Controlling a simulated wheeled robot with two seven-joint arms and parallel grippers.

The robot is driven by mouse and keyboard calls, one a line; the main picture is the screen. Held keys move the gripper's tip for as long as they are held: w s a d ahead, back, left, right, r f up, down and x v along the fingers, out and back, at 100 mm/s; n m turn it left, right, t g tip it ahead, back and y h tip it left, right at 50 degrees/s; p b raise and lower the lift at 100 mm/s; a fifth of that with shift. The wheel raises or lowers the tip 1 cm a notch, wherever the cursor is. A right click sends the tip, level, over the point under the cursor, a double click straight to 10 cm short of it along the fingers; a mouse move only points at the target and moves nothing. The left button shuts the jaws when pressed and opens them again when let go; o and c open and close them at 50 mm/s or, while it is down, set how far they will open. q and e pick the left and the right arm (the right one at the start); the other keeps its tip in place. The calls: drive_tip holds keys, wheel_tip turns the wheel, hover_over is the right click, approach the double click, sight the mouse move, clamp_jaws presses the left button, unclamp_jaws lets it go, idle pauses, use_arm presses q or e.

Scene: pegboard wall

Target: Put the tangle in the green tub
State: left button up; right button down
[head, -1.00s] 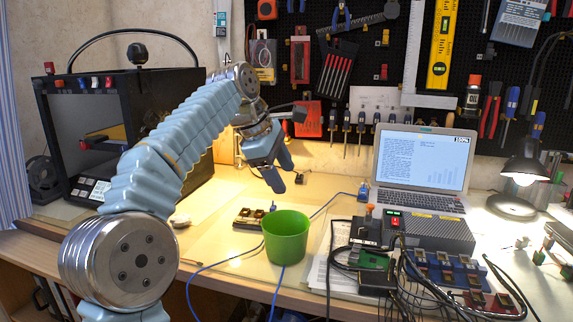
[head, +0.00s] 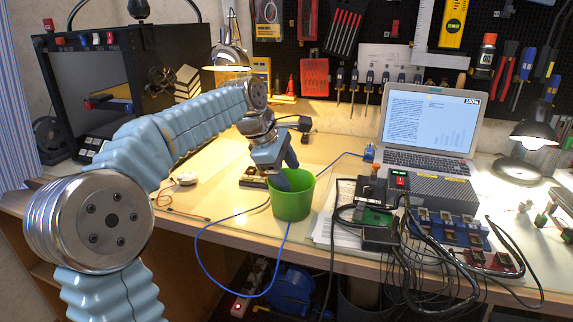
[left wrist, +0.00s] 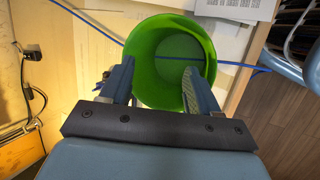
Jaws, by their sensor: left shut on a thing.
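The green tub (head: 293,204) stands upright near the table's front edge. My left gripper (head: 285,176) is at its rim, fingers apart, shut on the tub. The left wrist view shows the fingers (left wrist: 158,72) against the tub (left wrist: 205,38), with no tangle visible inside it. A tangle of black cables (head: 400,262) lies to the right of the tub around a green circuit board, some strands hanging over the edge. A blue cable (head: 200,262) runs past the tub and loops below the edge; the left wrist view shows it crossing the tub's outline. My right gripper is not seen.
A laptop (head: 427,128) stands behind a grey box (head: 425,186). A lamp (head: 533,140) is at the right. A small module (head: 253,178) lies left of the tub. A black enclosure (head: 150,100) fills the back left. The table between is mostly clear.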

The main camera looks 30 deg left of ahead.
sight(287, 168)
use_arm(q)
drive_tip(key=o, duration=1.1)
wheel_tip(287, 168, up, 6)
drive_tip(key=shift+r, duration=0.5)
